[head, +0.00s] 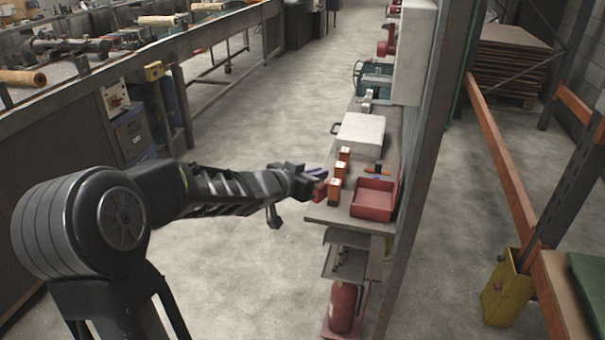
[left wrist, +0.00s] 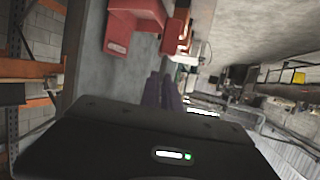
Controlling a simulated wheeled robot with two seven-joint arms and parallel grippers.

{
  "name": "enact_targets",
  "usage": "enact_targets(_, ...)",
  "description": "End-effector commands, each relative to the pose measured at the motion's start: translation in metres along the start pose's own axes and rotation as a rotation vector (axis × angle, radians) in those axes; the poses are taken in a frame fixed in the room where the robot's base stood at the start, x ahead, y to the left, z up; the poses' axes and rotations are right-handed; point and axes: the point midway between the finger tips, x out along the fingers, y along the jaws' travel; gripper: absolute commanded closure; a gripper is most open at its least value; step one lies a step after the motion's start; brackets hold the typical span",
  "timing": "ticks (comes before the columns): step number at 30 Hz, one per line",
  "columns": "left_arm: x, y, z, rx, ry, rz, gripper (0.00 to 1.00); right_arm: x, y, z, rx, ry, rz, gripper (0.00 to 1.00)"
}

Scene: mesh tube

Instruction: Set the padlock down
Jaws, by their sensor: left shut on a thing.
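My left gripper (head: 314,178) reaches in from the left to the near left edge of the narrow bench. Its purple fingers (left wrist: 161,90) are close together in the left wrist view. They are shut on a small red thing, which appears to be the padlock (head: 320,191). Its shape and shackle are too small and partly hidden to make out. It shows at the bench edge, beside the orange boxes (head: 335,190); I cannot tell whether it touches the bench top (head: 322,212). My right gripper is in neither view.
A red open bin (head: 374,199) sits at the bench's near end, right of the orange boxes. A pale case (head: 360,133) lies farther back. A grey upright post (head: 430,150) borders the bench on the right. A red extinguisher (head: 342,306) stands below. The floor left of the bench is clear.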

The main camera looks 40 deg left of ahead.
Motion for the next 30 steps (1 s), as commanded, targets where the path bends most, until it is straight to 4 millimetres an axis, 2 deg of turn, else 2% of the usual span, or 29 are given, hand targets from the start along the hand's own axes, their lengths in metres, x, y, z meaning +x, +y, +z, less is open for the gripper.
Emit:
enact_targets(8,0.020,0.031,0.008,-0.004,-0.001,-0.002,1.00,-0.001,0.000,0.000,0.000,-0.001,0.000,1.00)
enact_targets(14,0.037,0.061,0.024,-0.009,-0.004,-0.010,1.00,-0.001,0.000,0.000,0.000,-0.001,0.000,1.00)
enact_targets(17,0.049,0.088,0.044,-0.014,-0.008,-0.022,1.00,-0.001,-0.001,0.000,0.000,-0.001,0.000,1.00)
enact_targets(21,0.063,0.140,0.097,-0.023,-0.015,-0.051,1.00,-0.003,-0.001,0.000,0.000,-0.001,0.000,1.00)
enact_targets(24,0.065,0.169,0.124,-0.022,-0.010,-0.058,1.00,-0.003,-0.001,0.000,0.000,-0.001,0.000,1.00)
enact_targets(27,0.064,0.187,0.140,-0.018,-0.005,-0.055,1.00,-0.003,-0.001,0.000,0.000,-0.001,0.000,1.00)
enact_targets(30,0.063,0.195,0.146,-0.017,-0.001,-0.053,1.00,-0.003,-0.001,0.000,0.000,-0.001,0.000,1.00)
